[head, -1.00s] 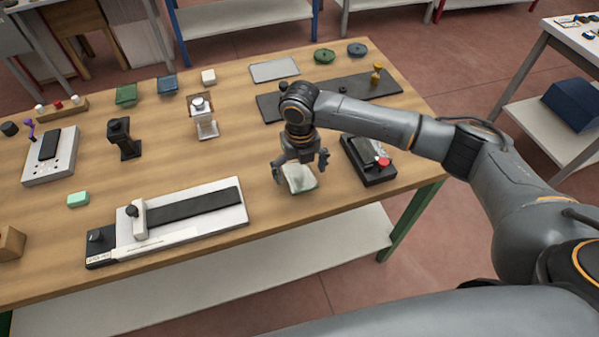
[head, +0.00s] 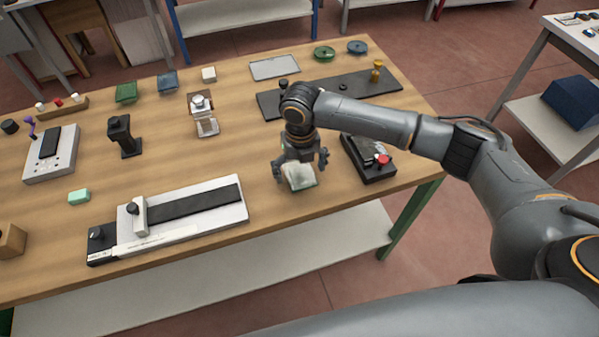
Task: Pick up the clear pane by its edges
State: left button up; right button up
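The clear pane (head: 300,178) is a small pale, see-through square with a greenish edge, near the front right of the wooden table. My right gripper (head: 301,172) points down over it. Its two dark fingers are spread wide, one on the left and one on the right of the pane. I cannot tell whether the fingertips touch the pane's edges. The gripper body hides the pane's back part. My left gripper is not in view.
A black device with a red button (head: 383,160) stands close to the right of my gripper. A white fixture with a black strip (head: 190,211) lies to the left. A dark mat (head: 268,104) lies behind. The table (head: 235,152) is clear just left of the gripper.

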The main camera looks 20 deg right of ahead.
jog(key=c, duration=1.2)
jog(key=shift+r, duration=0.1)
jog(key=shift+c, duration=0.2)
